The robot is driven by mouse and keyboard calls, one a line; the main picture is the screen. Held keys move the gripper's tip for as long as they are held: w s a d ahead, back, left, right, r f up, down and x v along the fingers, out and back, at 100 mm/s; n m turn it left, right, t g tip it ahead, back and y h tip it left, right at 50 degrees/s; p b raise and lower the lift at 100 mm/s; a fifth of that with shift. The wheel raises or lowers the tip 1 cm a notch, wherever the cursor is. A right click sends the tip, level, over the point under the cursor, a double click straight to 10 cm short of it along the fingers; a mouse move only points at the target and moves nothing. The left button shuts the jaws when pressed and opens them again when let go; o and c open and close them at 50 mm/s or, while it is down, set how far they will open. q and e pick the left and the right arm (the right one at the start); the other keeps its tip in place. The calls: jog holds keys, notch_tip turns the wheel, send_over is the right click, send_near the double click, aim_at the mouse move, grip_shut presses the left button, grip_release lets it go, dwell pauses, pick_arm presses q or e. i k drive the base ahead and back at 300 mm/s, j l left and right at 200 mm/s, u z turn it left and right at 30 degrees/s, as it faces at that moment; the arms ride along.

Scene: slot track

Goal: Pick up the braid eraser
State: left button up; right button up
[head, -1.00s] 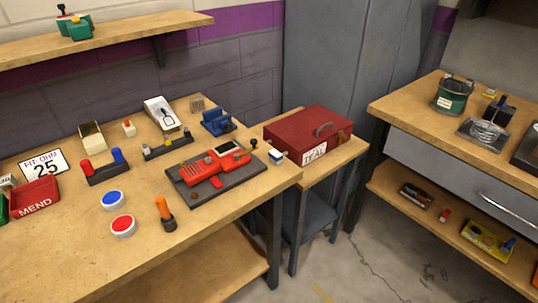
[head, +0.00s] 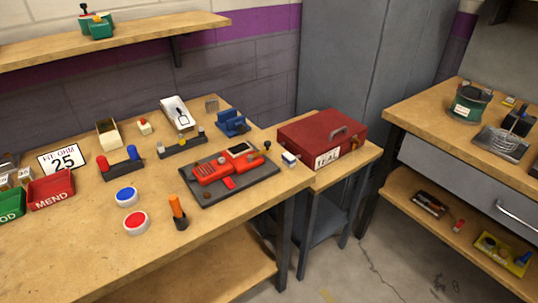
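I cannot tell for sure which thing is the braid eraser. Small candidates on the left workbench (head: 75,262) are a white block with a blue part (head: 289,159) near its right edge and a small cream block with a red top (head: 144,126) toward the back. An orange-handled tool (head: 177,209) stands in a dark holder near the front edge. A red device (head: 222,166) lies on a dark mat (head: 255,172). Neither of my grippers is in view.
A red TEAL case (head: 310,133) sits on a side stand. Red MEND (head: 50,190) and green (head: 10,203) bins stand at left. Blue (head: 126,196) and red (head: 135,222) buttons are near the front. The right bench (head: 405,112) holds a green tin (head: 470,103). Floor shows between benches.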

aim_at(288, 160)
jog(key=l+u, duration=0.1)
jog(key=u, duration=0.85)
jog(key=l+u, duration=0.8)
jog(key=k+l+u, duration=0.15)
jog(key=l, duration=0.15)
jog(key=k+l+u, duration=0.2)
jog(key=i+l, duration=0.1)
jog(key=l, duration=0.05)
